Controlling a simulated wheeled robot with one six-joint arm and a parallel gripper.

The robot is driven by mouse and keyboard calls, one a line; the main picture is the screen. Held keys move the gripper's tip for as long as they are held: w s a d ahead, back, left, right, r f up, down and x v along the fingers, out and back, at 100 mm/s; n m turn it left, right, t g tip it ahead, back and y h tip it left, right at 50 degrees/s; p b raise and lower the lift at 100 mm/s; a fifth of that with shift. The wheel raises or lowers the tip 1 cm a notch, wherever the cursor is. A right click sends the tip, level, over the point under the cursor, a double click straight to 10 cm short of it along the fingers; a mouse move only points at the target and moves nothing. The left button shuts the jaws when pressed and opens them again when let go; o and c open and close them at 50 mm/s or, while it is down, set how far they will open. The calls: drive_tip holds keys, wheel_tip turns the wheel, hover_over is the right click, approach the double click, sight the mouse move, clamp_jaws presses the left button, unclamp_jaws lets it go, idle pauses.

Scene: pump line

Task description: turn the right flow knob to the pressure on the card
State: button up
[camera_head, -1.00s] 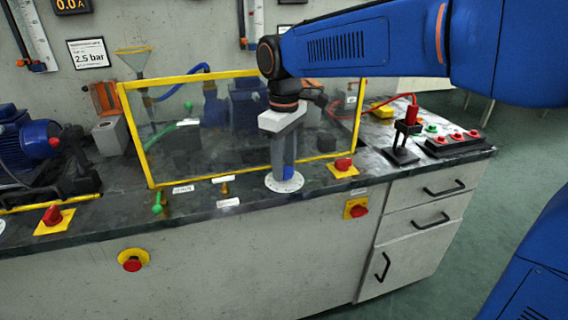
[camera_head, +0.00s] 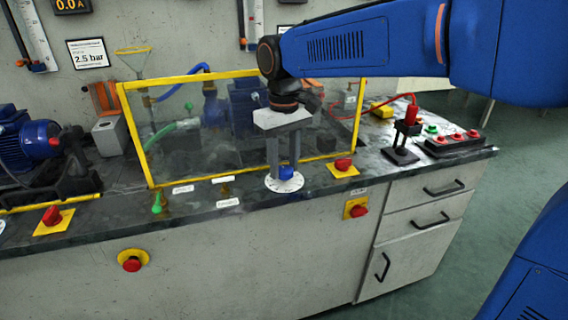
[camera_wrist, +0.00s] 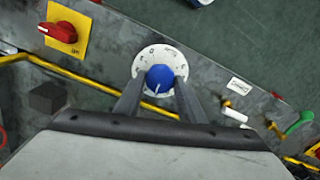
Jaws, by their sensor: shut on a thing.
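The flow knob (camera_head: 286,174) is a blue round knob on a white dial disc (camera_head: 283,187) at the bench's front edge, before the yellow-framed clear guard. In the wrist view the knob (camera_wrist: 160,76) has a white pointer line directed down and slightly left in the picture. The dial's marks (camera_wrist: 147,58) are too small to read. My gripper (camera_head: 285,171) reaches down from above with its fingers shut on the knob, one on each side; the wrist view shows the fingertips (camera_wrist: 160,86) there too. The wall card (camera_head: 88,53) reads 2.5 bar.
The clear guard (camera_head: 200,79) stands close behind the knob. Red switches on yellow plates (camera_head: 342,167) (camera_head: 54,216) sit either side, others on the bench front (camera_head: 132,260). A small green-handled valve (camera_head: 157,203) is to the left. A red-button box (camera_head: 455,142) is at right.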

sight(285, 168)
drive_tip(key=o, duration=1)
drive_tip(key=shift+o, duration=0.2)
wheel_tip(285, 168, up, 17)
drive_tip(key=shift+r, duration=0.2)
drive_tip(key=s+d+f+m+t, duration=0.1)
drive_tip(key=s+d+f+m, duration=0.1)
drive_tip(key=s+d+f, duration=0.45)
drive_tip(key=s+d+f+m+t, duration=0.1)
drive_tip(key=s+d+f, duration=0.15)
drive_tip(key=d, duration=0.75)
drive_tip(key=s+d+f+m+t, duration=0.1)
drive_tip(key=s+d+f, duration=0.4)
drive_tip(key=f, duration=0.3)
drive_tip(key=s+d+f+m+t, duration=0.1)
drive_tip(key=s+d+f+m, duration=0.1)
drive_tip(key=s+d+f, duration=0.4)
wheel_tip(285, 168, down, 4)
drive_tip(key=shift+s+r+m+t, duration=0.3)
drive_tip(key=shift+s+t, duration=0.1)
drive_tip(key=shift+s, duration=0.25)
